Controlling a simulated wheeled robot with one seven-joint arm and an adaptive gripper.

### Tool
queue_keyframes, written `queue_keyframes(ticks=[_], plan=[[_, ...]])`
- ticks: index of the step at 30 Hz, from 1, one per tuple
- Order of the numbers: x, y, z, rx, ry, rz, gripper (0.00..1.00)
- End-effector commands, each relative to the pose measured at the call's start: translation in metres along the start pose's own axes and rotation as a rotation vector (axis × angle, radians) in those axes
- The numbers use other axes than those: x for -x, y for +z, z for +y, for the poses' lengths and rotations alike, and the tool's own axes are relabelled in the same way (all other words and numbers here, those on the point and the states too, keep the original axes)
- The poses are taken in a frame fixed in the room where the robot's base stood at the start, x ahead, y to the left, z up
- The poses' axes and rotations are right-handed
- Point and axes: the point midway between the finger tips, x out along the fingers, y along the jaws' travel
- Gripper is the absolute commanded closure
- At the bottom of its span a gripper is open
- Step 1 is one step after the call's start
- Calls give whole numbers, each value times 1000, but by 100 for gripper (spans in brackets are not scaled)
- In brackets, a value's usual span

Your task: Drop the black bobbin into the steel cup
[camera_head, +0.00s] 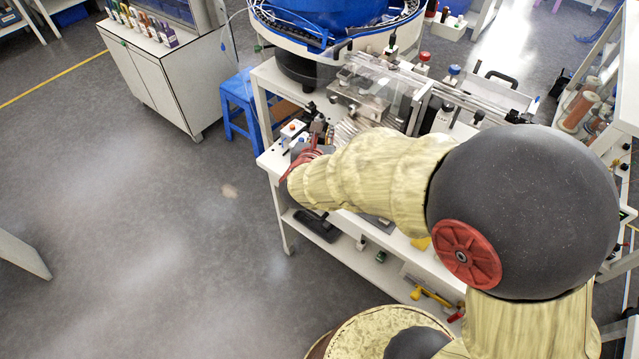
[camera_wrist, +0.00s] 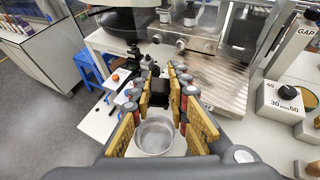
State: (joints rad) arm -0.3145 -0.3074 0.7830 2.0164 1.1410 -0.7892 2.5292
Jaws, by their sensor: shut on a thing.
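In the wrist view my gripper (camera_wrist: 165,88) is shut on the black bobbin (camera_wrist: 161,92), a small dark shape between the fingertips, partly hidden by the fingers. The steel cup (camera_wrist: 154,136), round and shiny with an open top, shows between the yellow finger pads, nearer the palm in the picture than the bobbin. The cup looks empty. The bobbin appears apart from the cup; its height above the table cannot be told. In the head view my arm hides the cup and the bobbin.
The white workbench (camera_head: 267,160) carries metal fixtures and a blue bowl feeder (camera_head: 330,15) behind. A control box with a dial (camera_wrist: 285,98) stands at right in the wrist view. A small box with an orange button (camera_wrist: 116,78) stands left of the fingers. A blue stool (camera_head: 238,95) is beside the bench.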

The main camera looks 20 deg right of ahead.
Motion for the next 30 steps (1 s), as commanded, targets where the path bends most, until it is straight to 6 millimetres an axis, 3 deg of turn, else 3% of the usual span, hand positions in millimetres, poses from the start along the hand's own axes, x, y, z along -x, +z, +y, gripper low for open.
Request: queue_keyframes(ticks=[15,29,30], plan=[[-19,-46,-2,2,1,1,97],[-23,-54,-2,0,1,0,97],[-23,-54,-2,0,1,0,82]])
